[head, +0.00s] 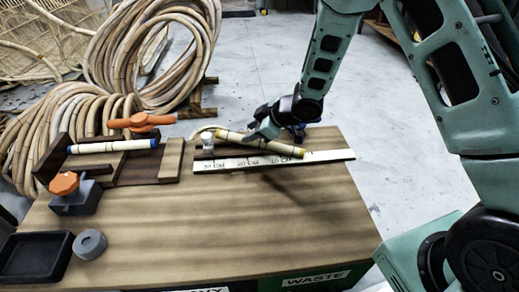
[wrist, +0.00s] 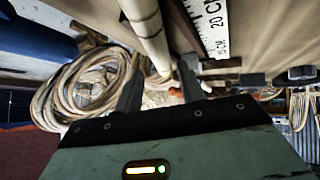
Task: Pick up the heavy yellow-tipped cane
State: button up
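The yellow-tipped cane (head: 262,145) is a short pale rod with dark bands and an orange-yellow end at its right. It lies slanted along and partly over the white ruler (head: 228,163) at the table's far edge. My gripper (head: 268,128) is at the cane's far side, pointing down toward it. In the wrist view the cane (wrist: 149,28) runs down toward the space between my two fingers (wrist: 160,78). The fingers stand apart, with gaps visible beside the cane. I cannot tell whether either finger touches it.
A white, blue-tipped cane (head: 112,147) rests in a wooden jig (head: 140,168) at the left. Near it are an orange-knobbed grey block (head: 75,200), a black tray (head: 35,257) and a grey ring (head: 90,244). The table's middle is clear.

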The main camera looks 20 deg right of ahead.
aim_at(240, 138)
jog(key=shift+x, duration=0.75)
jog(key=b+x, duration=0.3)
jog(key=x, duration=0.1)
jog(key=shift+s+d+f, duration=0.1)
jog(key=shift+f, duration=0.2)
jog(key=shift+w+a+f+b, duration=0.3)
grip_shut()
